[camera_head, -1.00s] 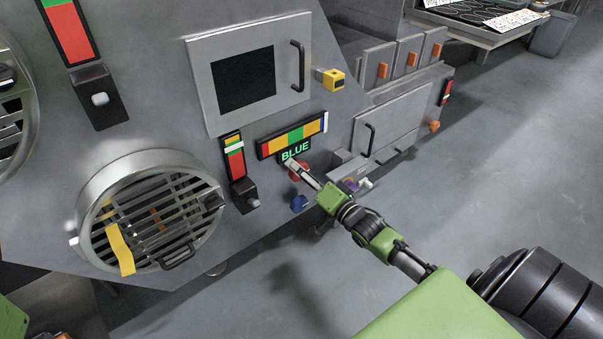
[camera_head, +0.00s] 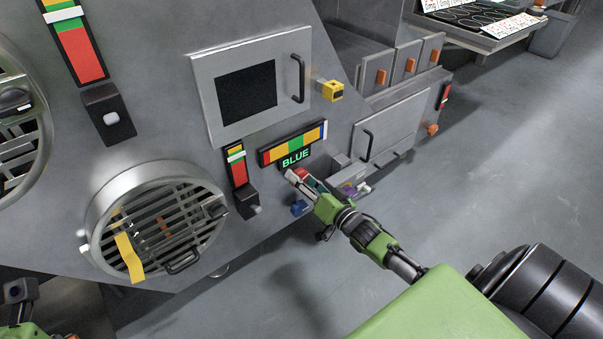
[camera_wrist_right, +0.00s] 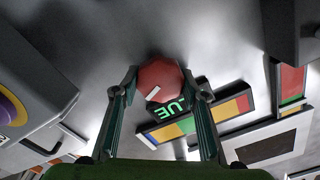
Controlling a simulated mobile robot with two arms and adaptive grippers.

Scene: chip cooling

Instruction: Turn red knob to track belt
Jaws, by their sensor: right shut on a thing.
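The red knob (camera_wrist_right: 158,80) is a faceted disc with a white mark, on the grey machine panel. In the right wrist view, my right gripper (camera_wrist_right: 162,76) is shut on it, one finger on each side. In the head view my right gripper (camera_head: 298,178) reaches the panel and partly covers the knob (camera_head: 301,173). The colour bar (camera_head: 292,144) has red, yellow, green and blue parts. The display (camera_head: 295,159) under it reads "BLUE" in green. A dark and green part of my left arm shows at the lower left; its fingertips cannot be made out.
A blue knob (camera_head: 299,208) sits just below the gripper, and a purple-and-yellow part (camera_head: 349,189) to its right. A black lever box (camera_head: 245,201) and a round vent (camera_head: 150,225) are to the left. A yellow knob (camera_head: 331,91) is above.

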